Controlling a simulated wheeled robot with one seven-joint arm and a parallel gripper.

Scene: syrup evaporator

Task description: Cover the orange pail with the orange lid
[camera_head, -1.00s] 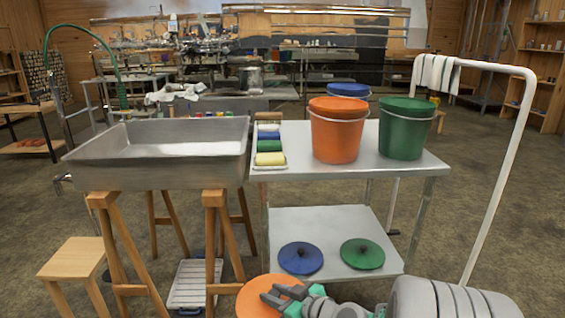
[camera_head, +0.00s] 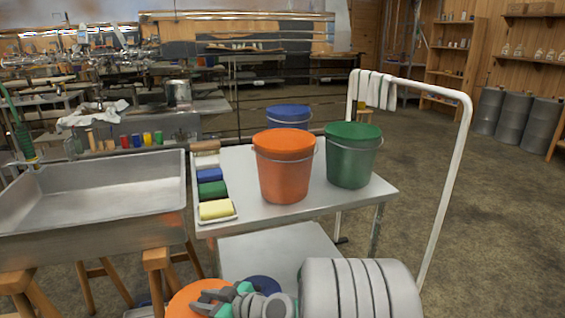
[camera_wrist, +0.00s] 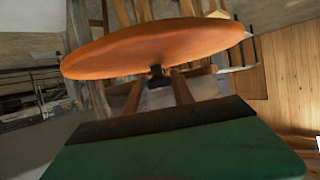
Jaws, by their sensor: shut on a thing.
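The orange pail (camera_head: 284,170) stands upright on the cart's top shelf, and its top looks orange all over in the head view. My gripper (camera_head: 207,303) is low at the bottom of the head view, in front of the cart and below its top. It is shut on the orange lid (camera_head: 190,295), a flat disc partly cut off by the frame. In the wrist view the orange lid (camera_wrist: 155,48) is seen nearly edge-on, with its dark knob (camera_wrist: 158,76) at the fingers.
A green pail (camera_head: 352,158) and a blue pail (camera_head: 288,116) stand close to the orange one. A tray of colored blocks (camera_head: 214,190) lies on the cart's left edge. A metal basin (camera_head: 90,205) is left; a white rail (camera_head: 452,190) rises at right.

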